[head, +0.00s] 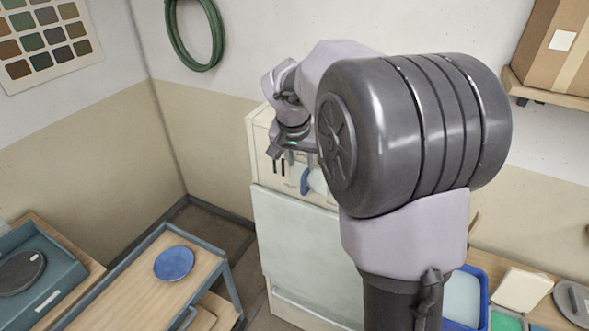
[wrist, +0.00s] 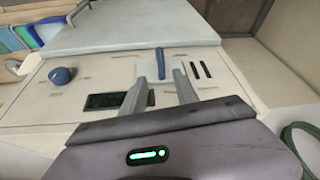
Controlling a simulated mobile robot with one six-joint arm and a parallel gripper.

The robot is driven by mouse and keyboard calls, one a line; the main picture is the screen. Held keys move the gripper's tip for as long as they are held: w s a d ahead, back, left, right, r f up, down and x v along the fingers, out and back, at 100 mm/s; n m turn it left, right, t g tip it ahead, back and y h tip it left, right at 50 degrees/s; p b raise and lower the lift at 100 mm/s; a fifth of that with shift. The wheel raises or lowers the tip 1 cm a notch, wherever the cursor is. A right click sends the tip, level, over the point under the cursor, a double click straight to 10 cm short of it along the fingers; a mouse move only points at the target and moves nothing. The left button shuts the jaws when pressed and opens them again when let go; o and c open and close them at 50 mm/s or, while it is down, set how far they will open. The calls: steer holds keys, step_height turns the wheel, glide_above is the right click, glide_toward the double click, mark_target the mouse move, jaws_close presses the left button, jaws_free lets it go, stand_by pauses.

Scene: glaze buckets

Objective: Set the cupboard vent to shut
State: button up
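The cupboard (head: 293,235) is cream with a pale blue-grey door; its control panel (wrist: 30,105) fills much of the wrist view. A blue upright lever (wrist: 160,62) sits on a pale blue plate on the panel; a blue lever-like part (head: 305,181) also shows in the head view. Two dark slots (wrist: 201,70) lie right of the lever in the wrist view. My gripper (wrist: 159,78) is open, its fingertips on either side of the lever's line; contact cannot be told. In the head view my gripper (head: 297,156) is just above the panel. Panel labels are too small to read.
A round blue knob (wrist: 61,75) and a dark display (wrist: 108,100) are also on the panel. A trolley (head: 130,290) with a blue disc (head: 174,263) stands left of the cupboard. A green hose (head: 221,45) hangs on the wall. My arm hides the cupboard's right side.

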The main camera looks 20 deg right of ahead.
mark_target(303, 177)
steer(key=x, duration=1.1)
steer(key=shift+w, duration=0.1)
jaws_close()
stand_by(0.9)
